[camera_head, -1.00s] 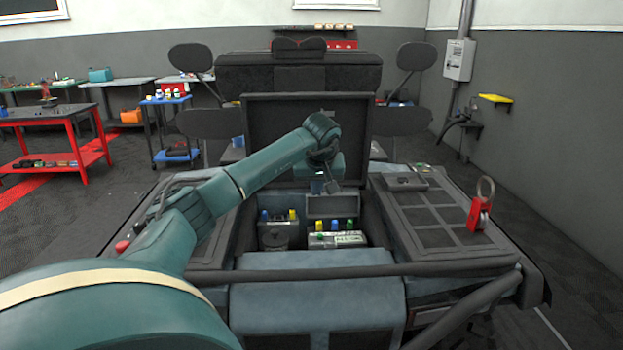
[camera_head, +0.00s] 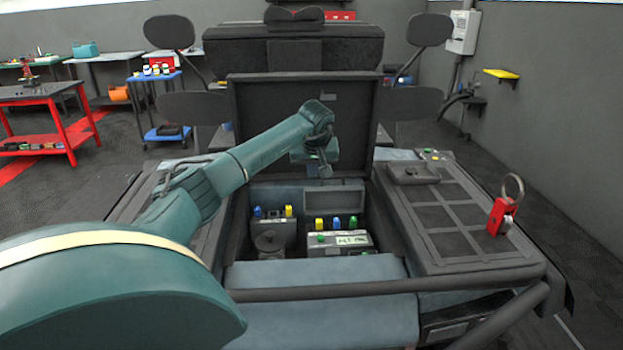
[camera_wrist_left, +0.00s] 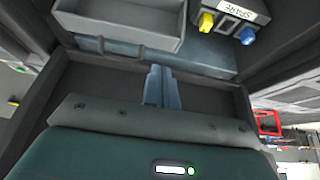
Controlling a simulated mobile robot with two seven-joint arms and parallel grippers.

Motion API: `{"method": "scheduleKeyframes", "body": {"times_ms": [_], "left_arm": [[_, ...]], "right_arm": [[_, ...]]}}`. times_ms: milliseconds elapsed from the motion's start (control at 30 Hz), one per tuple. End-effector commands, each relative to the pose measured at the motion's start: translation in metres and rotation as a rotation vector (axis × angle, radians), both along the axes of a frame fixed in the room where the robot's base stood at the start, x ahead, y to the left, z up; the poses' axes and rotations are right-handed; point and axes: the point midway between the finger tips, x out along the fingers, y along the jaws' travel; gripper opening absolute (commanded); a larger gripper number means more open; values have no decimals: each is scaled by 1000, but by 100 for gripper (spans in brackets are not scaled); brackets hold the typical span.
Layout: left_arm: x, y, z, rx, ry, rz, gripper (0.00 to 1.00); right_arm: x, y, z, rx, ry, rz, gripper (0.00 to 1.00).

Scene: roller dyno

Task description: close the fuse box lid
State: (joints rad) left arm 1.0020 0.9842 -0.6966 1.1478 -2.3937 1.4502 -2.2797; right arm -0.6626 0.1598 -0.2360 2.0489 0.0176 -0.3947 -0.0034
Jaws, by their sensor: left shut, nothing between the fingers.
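The fuse box (camera_head: 340,249) is the box on the right of the open bay, with yellow, blue and green parts on top and a pale label. Its grey lid (camera_head: 334,199) appears to stand open behind it. A grey, rimmed piece that looks like this lid (camera_wrist_left: 120,18) shows at the top of the left wrist view. My left gripper (camera_head: 326,169) hangs above and behind the lid, in front of the big raised cover, apart from the lid. Its fingers (camera_wrist_left: 160,85) are shut and empty in the left wrist view. My right gripper is not in view.
A big dark cover (camera_head: 350,115) stands raised behind the bay. A second box (camera_head: 272,233) with blue and yellow caps sits left of the fuse box. A red padlock-like item (camera_head: 502,215) stands on the right panel. A bar (camera_head: 390,286) crosses the front.

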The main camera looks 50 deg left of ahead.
Motion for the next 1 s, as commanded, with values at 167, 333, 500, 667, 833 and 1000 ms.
{"method": "scheduleKeyframes", "body": {"times_ms": [167, 333, 500, 667, 833, 1000], "left_arm": [[9, 11, -30, -4, 3, 1, 0], [15, 18, -44, -2, 0, 0, 0], [16, 21, -49, 1, 1, 0, 0], [16, 21, -49, 0, 0, -1, 0], [16, 21, -49, 1, 0, -1, 0], [16, 25, -49, 9, -7, 0, 0]], "right_arm": [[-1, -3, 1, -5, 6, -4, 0], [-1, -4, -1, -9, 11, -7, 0], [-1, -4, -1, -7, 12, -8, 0], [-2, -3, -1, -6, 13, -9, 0], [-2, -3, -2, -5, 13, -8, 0], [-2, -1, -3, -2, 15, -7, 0]]}}
